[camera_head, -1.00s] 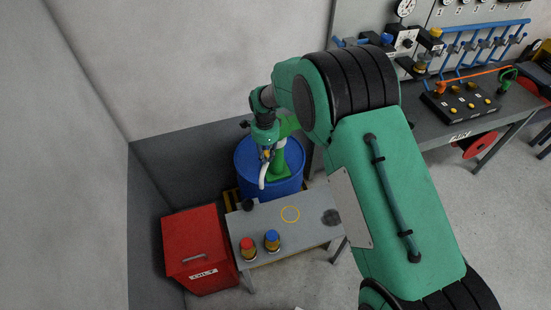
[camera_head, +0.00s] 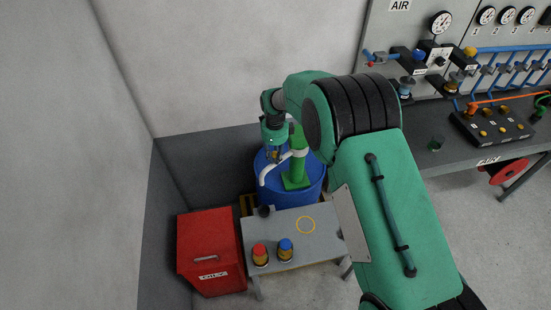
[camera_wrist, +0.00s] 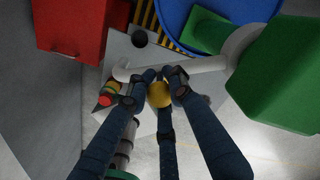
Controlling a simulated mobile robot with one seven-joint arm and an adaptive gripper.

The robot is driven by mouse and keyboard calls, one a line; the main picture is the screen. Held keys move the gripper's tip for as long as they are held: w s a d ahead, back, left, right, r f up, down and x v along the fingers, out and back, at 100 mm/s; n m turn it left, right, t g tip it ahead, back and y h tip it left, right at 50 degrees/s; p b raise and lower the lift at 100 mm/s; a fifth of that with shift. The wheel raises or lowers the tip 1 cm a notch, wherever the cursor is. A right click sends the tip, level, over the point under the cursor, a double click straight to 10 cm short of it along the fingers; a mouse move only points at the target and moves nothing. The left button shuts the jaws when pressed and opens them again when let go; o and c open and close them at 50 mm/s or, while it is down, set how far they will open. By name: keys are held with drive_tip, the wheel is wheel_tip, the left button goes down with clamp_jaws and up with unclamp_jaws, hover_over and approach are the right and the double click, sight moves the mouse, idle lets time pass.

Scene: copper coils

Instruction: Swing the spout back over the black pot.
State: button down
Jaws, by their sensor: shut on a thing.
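The spout (camera_head: 274,167) is a pale bent pipe on a green pump column (camera_head: 297,165) over a blue drum (camera_head: 309,188). It points left, with its downturned end high behind the black pot (camera_head: 265,211). The pot is small and stands at the grey table's back left corner. In the wrist view the spout (camera_wrist: 200,66) runs left from the column; its end lies left of and below the black pot (camera_wrist: 139,38). My gripper (camera_head: 274,155) is at the spout; in the wrist view its dark fingers (camera_wrist: 160,92) close around a yellow knob (camera_wrist: 159,95). How the knob joins the spout is hidden.
A red box (camera_head: 210,252) stands left. A workbench (camera_head: 455,151) with gauges and blue pipes is at right.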

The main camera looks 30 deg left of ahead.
drive_tip(key=shift+a+r, duration=0.1)
drive_tip(key=shift+a, duration=0.05)
drive_tip(key=c, duration=1.5)
unclamp_jaws()
wheel_tip(320, 180, up, 12)
drive_tip(key=shift+f, duration=0.1)
drive_tip(key=shift+w, duration=0.1)
